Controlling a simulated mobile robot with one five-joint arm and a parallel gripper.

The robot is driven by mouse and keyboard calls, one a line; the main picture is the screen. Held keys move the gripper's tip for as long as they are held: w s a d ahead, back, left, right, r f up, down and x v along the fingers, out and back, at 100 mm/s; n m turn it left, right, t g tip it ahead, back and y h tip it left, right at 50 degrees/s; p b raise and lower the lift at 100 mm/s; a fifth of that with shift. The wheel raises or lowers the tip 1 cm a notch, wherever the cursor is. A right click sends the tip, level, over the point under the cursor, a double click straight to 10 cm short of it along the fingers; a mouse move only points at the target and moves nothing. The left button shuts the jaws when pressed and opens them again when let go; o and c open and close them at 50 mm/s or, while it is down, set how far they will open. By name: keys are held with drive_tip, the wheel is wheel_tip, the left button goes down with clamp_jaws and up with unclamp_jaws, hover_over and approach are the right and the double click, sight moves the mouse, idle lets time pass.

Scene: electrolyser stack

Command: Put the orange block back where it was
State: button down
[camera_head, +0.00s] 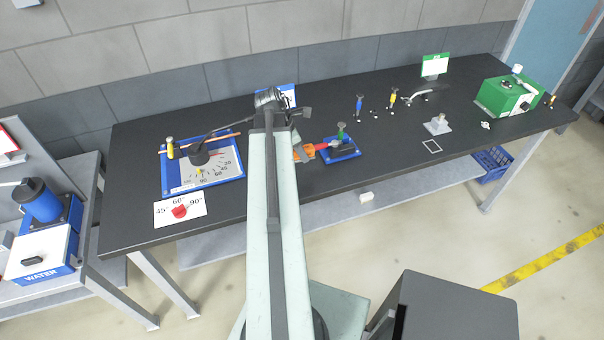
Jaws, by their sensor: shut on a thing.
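The orange block (304,152) shows just right of my arm, above the black bench top, beside a small blue tray (344,150). Part of it is hidden behind my arm. My gripper (297,141) is at the block, mostly hidden by my arm link, and is shut on it. The fingertips are too small and covered to see clearly. Whether the block touches the bench cannot be told.
A red piece and a green-topped post (341,131) are at the blue tray. Left is a blue-framed dial board (216,174) and an angle card with a red marker (166,213). Small coloured posts and a green machine (508,97) stand right. The front-right bench is mostly clear.

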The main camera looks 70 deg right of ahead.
sight(305, 175)
drive_tip(key=shift+f+b, duration=3.9)
drive_tip(key=shift+f, duration=0.7)
drive_tip(key=c, duration=1)
unclamp_jaws()
drive_tip(key=p+v, duration=0.7)
drive_tip(key=shift+s+d+r+p, duration=0.15)
drive_tip(key=shift+d+r+p, duration=0.15)
drive_tip(key=shift+r, duration=0.25)
drive_tip(key=shift+a+r+p, duration=0.2)
drive_tip(key=shift+r+p, duration=0.1)
drive_tip(key=shift+f, duration=0.1)
drive_tip(key=shift+w, duration=0.25)
